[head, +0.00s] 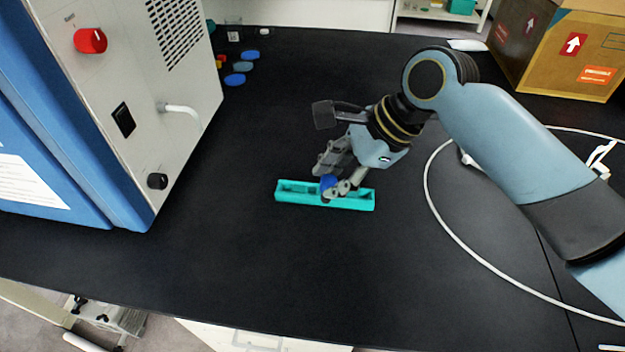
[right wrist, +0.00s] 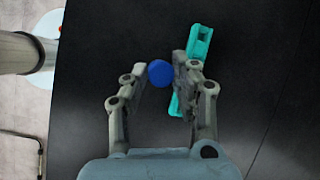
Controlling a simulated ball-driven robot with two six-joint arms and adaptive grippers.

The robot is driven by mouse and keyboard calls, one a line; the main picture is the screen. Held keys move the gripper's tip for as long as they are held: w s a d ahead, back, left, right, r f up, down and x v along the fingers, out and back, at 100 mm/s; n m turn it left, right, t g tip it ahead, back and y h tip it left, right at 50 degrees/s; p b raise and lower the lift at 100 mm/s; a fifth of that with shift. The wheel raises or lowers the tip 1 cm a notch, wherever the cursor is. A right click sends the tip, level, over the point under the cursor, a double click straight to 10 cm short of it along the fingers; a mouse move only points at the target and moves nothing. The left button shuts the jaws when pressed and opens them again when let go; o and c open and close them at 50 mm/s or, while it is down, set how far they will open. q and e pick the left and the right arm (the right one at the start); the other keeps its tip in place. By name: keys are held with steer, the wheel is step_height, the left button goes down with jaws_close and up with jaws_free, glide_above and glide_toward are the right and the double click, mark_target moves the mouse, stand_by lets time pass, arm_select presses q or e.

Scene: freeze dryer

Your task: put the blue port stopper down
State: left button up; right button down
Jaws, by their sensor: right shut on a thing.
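The blue port stopper (head: 328,182) is a small round piece held between the fingertips of my right gripper (head: 334,184). In the right wrist view the stopper (right wrist: 160,73) shows as a blue disc between the two fingers (right wrist: 160,80). A long teal tray (head: 361,199) lies on the black bench, and the stopper appears over its middle in the head view. In the right wrist view the teal tray (right wrist: 201,40) runs behind the right finger. I cannot tell whether the stopper touches the tray. My left gripper is not in view.
The freeze dryer (head: 185,110) stands at the left with a red knob (head: 90,40). Several blue discs (head: 235,79) lie beside it. A cardboard box (head: 560,50) is at the back right. A white cable (head: 470,255) curves across the right side. The bench in front of the tray is clear.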

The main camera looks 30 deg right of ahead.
steer(key=d+f+m+h, duration=0.1)
steer(key=d, duration=0.3)
glide_above(305, 188)
steer(key=s+d, duration=0.2)
step_height(305, 188, down, 7)
steer(key=f, duration=0.4)
steer(key=shift+w+a+b, duration=0.25)
steer(key=shift+a+b, duration=0.05)
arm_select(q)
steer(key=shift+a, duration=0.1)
arm_select(e)
steer(key=c, duration=1)
jaws_free()
steer(key=shift+c, duration=0.2)
